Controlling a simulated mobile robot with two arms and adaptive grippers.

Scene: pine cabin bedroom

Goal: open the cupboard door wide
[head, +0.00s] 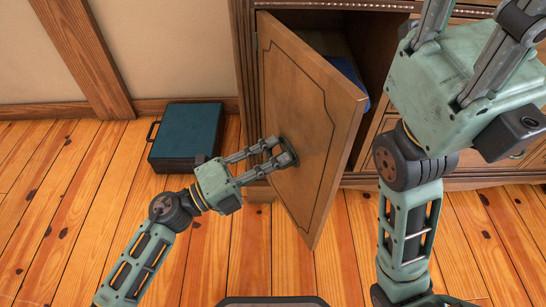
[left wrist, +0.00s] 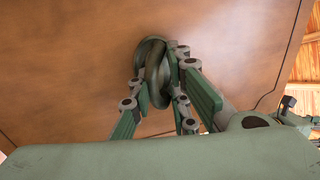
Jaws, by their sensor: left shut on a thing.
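The brown wooden cupboard door (head: 320,110) stands partly open, hinged on its left side, with its free edge swung out toward me. A dark round handle (head: 287,142) sits on its outer face. My left gripper (head: 283,160) is shut on this handle. In the left wrist view the green handle (left wrist: 153,70) shows between the finger pads, against the door face (left wrist: 80,70). My right gripper (head: 470,50) is raised at the upper right, in front of the cabinet; its fingertips are out of frame.
The dark cupboard interior (head: 375,45) shows past the door, with a blue thing (head: 345,70) partly hidden inside. A teal case (head: 186,135) lies on the floor left of the cabinet (head: 243,60). The plank floor (head: 275,260) below the door is clear.

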